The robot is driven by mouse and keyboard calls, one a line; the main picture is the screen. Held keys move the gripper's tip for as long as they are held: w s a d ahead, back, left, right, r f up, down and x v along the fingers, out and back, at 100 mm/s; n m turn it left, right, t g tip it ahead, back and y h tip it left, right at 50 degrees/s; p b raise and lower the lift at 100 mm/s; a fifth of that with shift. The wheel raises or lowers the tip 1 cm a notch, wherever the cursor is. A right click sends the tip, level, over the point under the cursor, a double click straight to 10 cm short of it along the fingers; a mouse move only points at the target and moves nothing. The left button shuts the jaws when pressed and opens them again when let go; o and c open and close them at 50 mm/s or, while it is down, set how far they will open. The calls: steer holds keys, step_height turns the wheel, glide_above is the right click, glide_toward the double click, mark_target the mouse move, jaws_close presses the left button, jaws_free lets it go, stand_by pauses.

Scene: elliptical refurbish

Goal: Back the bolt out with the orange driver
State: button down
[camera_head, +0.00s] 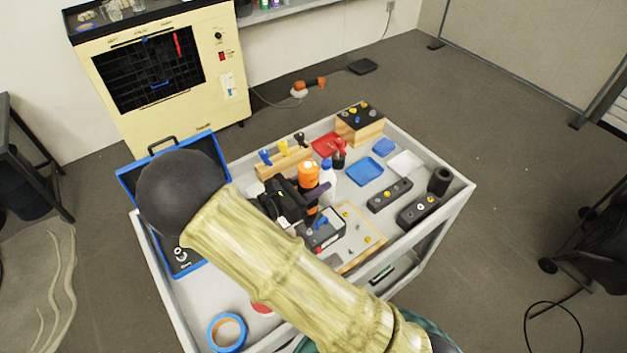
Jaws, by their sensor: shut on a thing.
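The orange driver (309,174) stands upright with its orange end up, above the middle of the cart. My gripper (308,191) is dark, reaches in from the left and is shut on the driver. Below it is a grey-black block (324,231) with a blue part on top, beside a wooden-edged board (359,238) with several small yellow and red pieces. The driver's lower end is hidden behind the gripper and the block, so I cannot tell whether it touches a bolt. I cannot make out which small piece is the bolt.
The grey cart (456,202) also holds a white bottle (327,180), blue trays (364,172), black blocks with knobs (390,195), a wooden rack (284,160), blue tape (227,334) and an open blue case (127,183). My arm covers the cart's left front. A cream cabinet (215,75) stands behind.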

mark_target(314, 162)
steer(key=shift+r, duration=0.1)
stand_by(0.3)
steer(key=shift+r+p, duration=1.5)
steer(key=shift+p, duration=0.05)
step_height(314, 162, up, 6)
steer(key=p, duration=0.5)
